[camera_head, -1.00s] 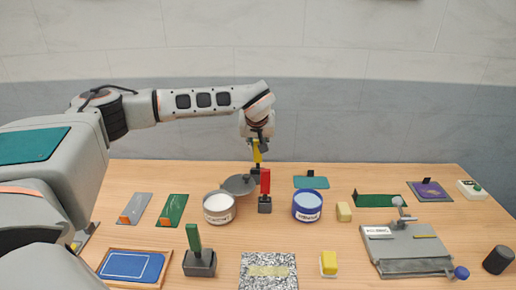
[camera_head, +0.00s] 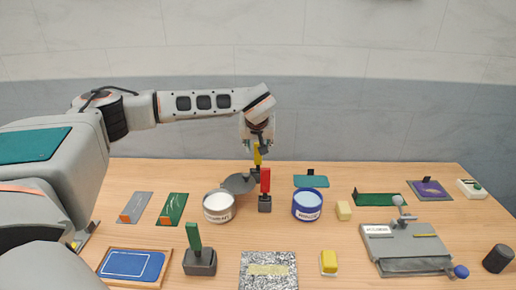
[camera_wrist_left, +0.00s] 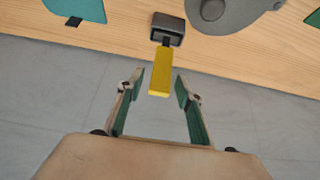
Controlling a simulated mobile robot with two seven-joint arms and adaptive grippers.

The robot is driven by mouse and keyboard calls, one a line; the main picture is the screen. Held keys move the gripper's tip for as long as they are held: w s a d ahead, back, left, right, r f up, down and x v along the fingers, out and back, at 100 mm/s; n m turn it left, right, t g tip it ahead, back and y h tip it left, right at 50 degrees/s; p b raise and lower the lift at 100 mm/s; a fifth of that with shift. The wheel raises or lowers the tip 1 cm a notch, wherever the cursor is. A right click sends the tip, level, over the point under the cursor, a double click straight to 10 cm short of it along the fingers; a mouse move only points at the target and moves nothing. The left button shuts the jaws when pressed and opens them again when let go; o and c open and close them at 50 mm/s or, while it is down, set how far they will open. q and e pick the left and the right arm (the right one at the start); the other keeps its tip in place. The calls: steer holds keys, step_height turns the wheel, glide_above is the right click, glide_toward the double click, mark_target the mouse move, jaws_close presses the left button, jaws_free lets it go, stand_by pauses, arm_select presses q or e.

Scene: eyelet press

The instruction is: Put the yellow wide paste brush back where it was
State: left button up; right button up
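The yellow wide paste brush stands upright at the back of the table, its yellow handle (camera_head: 257,154) rising from a dark grey block (camera_head: 255,173). In the left wrist view the yellow handle (camera_wrist_left: 160,75) and the dark block (camera_wrist_left: 167,27) are clear; I cannot tell whether the block is the brush head or a holder. My left gripper (camera_head: 262,146) is above and behind the handle. In the left wrist view its fingers (camera_wrist_left: 160,92) are spread, with the handle's end between their tips and gaps on both sides. My right gripper is not in view.
A red-handled brush (camera_head: 265,182) stands just in front, between a white paste tub (camera_head: 218,207) and a blue tub (camera_head: 307,206). A grey round lid (camera_head: 238,183) lies close to the yellow brush. A green-handled brush (camera_head: 193,237) stands at front left. A grey press (camera_head: 410,248) stands at right.

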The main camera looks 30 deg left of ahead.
arm_select(q)
steer(key=v, duration=1.1)
steer(key=shift+s+r+b, duration=0.2)
steer(key=shift+r+b, duration=0.05)
steer(key=shift+b, duration=0.15)
steer(key=shift+d, duration=0.1)
